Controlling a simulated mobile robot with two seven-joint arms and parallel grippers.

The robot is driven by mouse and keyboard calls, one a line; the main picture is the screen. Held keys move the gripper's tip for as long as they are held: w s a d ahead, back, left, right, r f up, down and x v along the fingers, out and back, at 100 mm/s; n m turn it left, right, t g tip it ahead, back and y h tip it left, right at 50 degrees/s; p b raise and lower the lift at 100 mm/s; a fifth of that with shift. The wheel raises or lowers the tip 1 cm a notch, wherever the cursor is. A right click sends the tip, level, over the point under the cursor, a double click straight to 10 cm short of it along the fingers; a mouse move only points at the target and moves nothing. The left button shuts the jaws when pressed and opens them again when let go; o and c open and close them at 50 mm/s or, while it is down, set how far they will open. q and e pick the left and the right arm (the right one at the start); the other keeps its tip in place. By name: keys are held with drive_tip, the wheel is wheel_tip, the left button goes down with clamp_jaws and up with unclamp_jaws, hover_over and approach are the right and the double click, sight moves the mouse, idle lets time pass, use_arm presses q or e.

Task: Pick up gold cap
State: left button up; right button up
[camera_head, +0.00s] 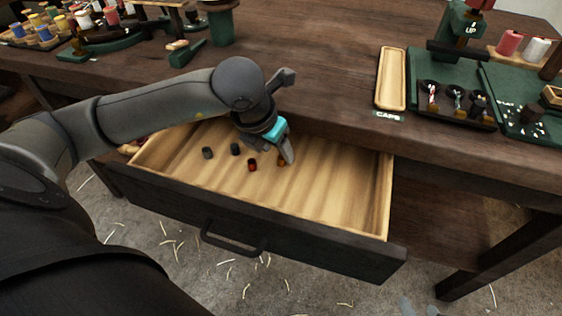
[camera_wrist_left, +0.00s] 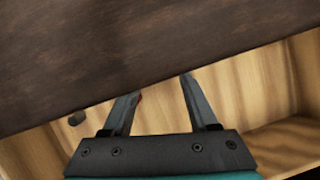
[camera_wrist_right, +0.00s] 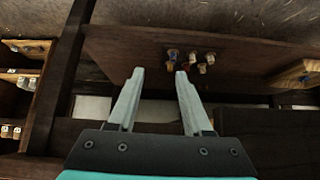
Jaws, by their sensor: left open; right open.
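The gold cap (camera_head: 281,162) lies on the floor of the open wooden drawer (camera_head: 335,190), partly hidden by my left gripper (camera_head: 287,157). My left gripper points down into the drawer right at the gold cap; I cannot tell whether they touch. In the left wrist view its fingers (camera_wrist_left: 158,88) are open, and the gold cap cannot be made out between them. A red cap (camera_head: 252,165), a dark green cap (camera_head: 235,149) and a grey cap (camera_head: 208,153) lie to the left. My right gripper (camera_wrist_right: 158,72) is open and empty, seen only in its own wrist view.
The dark tabletop edge (camera_wrist_left: 130,60) overhangs the back of the drawer, close to my left gripper. An empty wooden tray (camera_head: 391,80) with a CAPS label stands on the table at right, beside a green stand with dark cups (camera_head: 456,100). The drawer's right part is clear.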

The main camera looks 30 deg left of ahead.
sight(281, 161)
use_arm(q)
drive_tip(key=shift+b+x, duration=0.4)
drive_tip(key=shift+x, duration=0.5)
drive_tip(key=shift+w+d+f, duration=0.1)
drive_tip(key=shift+w+f, duration=0.15)
drive_tip(key=shift+f, duration=0.2)
use_arm(e)
drive_tip(key=shift+w+a+r+t+y, duration=0.1)
drive_tip(key=shift+w+a+t+y, duration=0.35)
drive_tip(key=shift+a+t, duration=0.3)
drive_tip(key=shift+w+a+t+y, duration=0.35)
drive_tip(key=shift+w+a+t, duration=0.2)
drive_tip(key=shift+a, duration=0.25)
use_arm(q)
clamp_jaws()
